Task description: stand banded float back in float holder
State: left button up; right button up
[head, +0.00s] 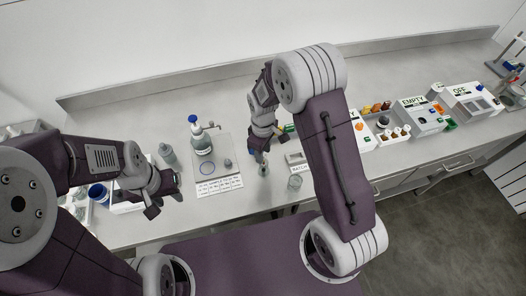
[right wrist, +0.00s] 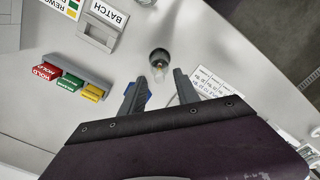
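A small dark, round holder-like piece with a clear glassy tip (right wrist: 158,57) stands on the bench in the right wrist view. It shows in the head view as a slim grey-green upright piece (head: 263,168). I cannot tell whether it is the float, its holder or both, and no bands can be made out. My right gripper (head: 262,148) is just above it. In the right wrist view its fingers (right wrist: 160,88) are apart with nothing gripped, and the piece lies just beyond the fingertips. My left gripper (head: 166,196) appears open and empty at the bench's front left.
A clear beaker (head: 295,182) stands right of the piece, near the BATCH tray (right wrist: 98,34). Coloured HOLD blocks (right wrist: 70,83) are close by. EMPTY (head: 425,116) and OFF boxes (head: 470,100) stand right.

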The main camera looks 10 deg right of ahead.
notch_tip(320, 180, up, 9)
jog(key=b, duration=0.1)
dwell(0.7)
jog(key=s+d+f+m+b, duration=0.1)
jog(key=s+d+f+m, duration=0.1)
jog(key=s+m, duration=0.3)
jog(key=s+d+f+m+t+b, duration=0.1)
jog(key=s+d+m, duration=0.3)
jog(key=s, duration=0.4)
jog(key=shift+f+m+b, duration=0.4)
jog(key=shift+f, duration=0.25)
jog(key=shift+s, duration=0.15)
